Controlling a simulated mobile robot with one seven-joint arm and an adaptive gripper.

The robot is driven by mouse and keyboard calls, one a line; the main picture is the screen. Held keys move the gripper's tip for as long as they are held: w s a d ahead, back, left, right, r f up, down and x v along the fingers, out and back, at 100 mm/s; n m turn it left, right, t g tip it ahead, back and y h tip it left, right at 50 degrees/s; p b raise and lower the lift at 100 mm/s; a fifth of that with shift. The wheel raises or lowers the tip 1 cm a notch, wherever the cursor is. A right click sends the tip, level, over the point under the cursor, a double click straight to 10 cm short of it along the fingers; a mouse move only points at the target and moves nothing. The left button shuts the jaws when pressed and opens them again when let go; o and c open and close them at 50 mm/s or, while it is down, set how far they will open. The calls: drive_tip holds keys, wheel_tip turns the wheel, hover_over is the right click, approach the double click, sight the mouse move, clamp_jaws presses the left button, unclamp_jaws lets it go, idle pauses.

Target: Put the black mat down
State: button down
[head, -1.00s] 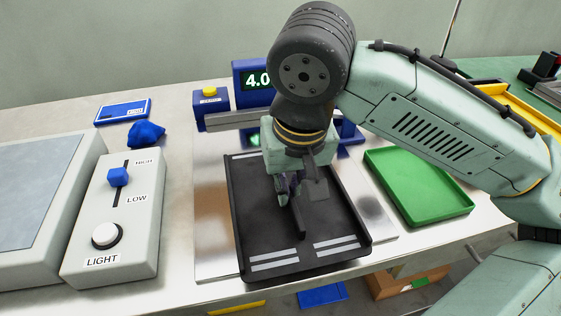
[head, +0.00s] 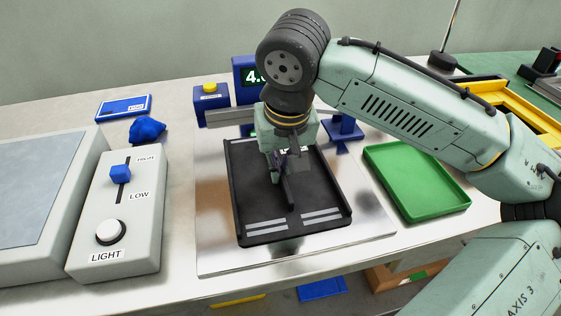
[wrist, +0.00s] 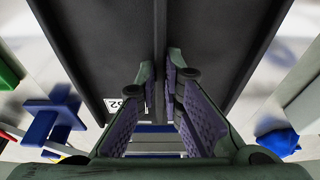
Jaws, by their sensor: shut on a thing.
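The black mat (head: 254,205) is a shallow black tray shape with raised side edges, a central rib and pale grey stripes near its front. In the head view it is over the shiny metal plate (head: 225,258), looking level. I cannot tell whether it touches the plate. My gripper (head: 279,178) points down at the mat's middle and is shut on the central rib. In the wrist view the mat (wrist: 95,40) fills the upper part, and the fingers of my gripper (wrist: 174,70) are on either side of the rib.
A blue display unit (head: 247,76) and a blue stand (head: 343,128) are behind the plate. A green tray (head: 415,183) lies to the right. A grey light control box (head: 120,215) and a blue lump (head: 147,131) are left. Bare plate shows around the mat.

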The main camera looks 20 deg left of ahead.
drive_tip(key=c, duration=1.7)
unclamp_jaws()
